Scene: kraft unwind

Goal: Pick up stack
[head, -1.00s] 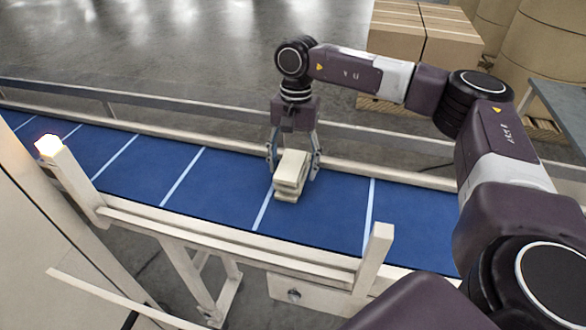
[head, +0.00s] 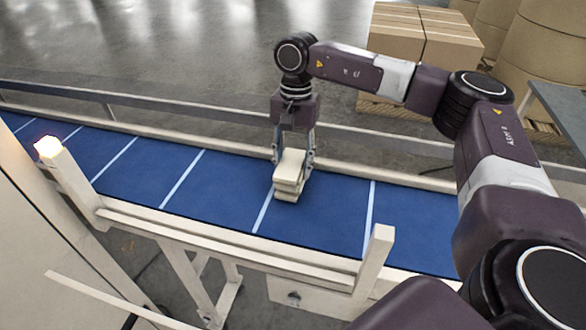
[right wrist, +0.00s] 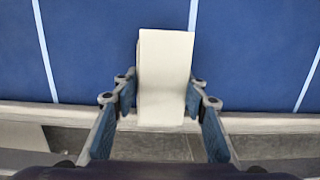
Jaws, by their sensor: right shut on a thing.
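The stack (head: 289,172) is a few cream, flat blocks piled on the blue conveyor belt, close to a white cross line. My right gripper (head: 293,165) points down from above and is shut on the stack, with one finger at each side. In the right wrist view the stack (right wrist: 165,75) shows as a pale rectangle between the two blue finger pads of the gripper (right wrist: 160,100). The stack looks to be at belt level; I cannot tell whether it is clear of the belt. My left gripper is not in view.
The blue conveyor belt (head: 225,187) with white cross lines runs across the view between cream rails. A cream post (head: 375,262) stands at the near rail, and a lit lamp (head: 48,146) tops another at left. Cartons (head: 425,35) and large brown rolls (head: 545,50) stand behind.

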